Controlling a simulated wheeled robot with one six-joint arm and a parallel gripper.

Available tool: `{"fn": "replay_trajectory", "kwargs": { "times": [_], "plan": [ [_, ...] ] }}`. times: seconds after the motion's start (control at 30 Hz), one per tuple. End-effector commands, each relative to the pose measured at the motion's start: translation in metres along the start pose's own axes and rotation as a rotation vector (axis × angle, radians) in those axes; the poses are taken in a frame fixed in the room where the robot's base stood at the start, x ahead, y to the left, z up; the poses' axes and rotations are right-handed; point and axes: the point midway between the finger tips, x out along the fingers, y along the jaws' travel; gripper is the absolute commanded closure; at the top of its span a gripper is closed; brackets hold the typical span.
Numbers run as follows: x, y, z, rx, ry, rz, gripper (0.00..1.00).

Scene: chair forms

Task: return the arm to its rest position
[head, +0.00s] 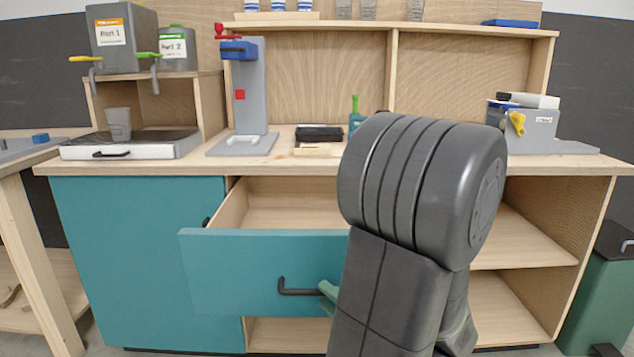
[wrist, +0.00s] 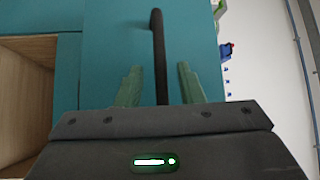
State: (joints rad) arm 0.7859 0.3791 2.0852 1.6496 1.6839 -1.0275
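My gripper (wrist: 159,68) has its two green fingers spread, one on each side of the dark drawer handle (wrist: 157,35), with a gap on both sides. In the head view a green fingertip of my gripper (head: 328,291) shows at the right end of the black handle (head: 297,288). My dark grey arm hides the rest of the gripper and the drawer's right part. The teal drawer (head: 230,262) is pulled out of the workbench, and the visible part of its inside is bare wood.
The wooden worktop (head: 320,165) above the drawer holds a grey stand (head: 252,95), a black tray (head: 319,135) and a grey box (head: 525,128). Open shelves (head: 510,235) lie right of my arm. A green bin (head: 603,290) stands at far right.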

Motion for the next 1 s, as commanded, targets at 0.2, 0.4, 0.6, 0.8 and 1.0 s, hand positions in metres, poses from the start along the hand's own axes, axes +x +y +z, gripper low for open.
{"fn": "replay_trajectory", "kwargs": {
  "times": [0.2,0.4,0.6,0.8,1.0],
  "plan": [
    [0.021,0.000,0.001,-0.002,-0.003,-0.001,0.66],
    [0.028,0.000,0.000,-0.001,-0.001,-0.001,0.66],
    [0.029,0.000,0.000,0.000,0.000,-0.001,0.66],
    [0.029,0.001,0.001,0.002,-0.002,0.000,0.66],
    [0.031,0.011,0.014,0.035,-0.029,0.016,0.66]
  ]
}}
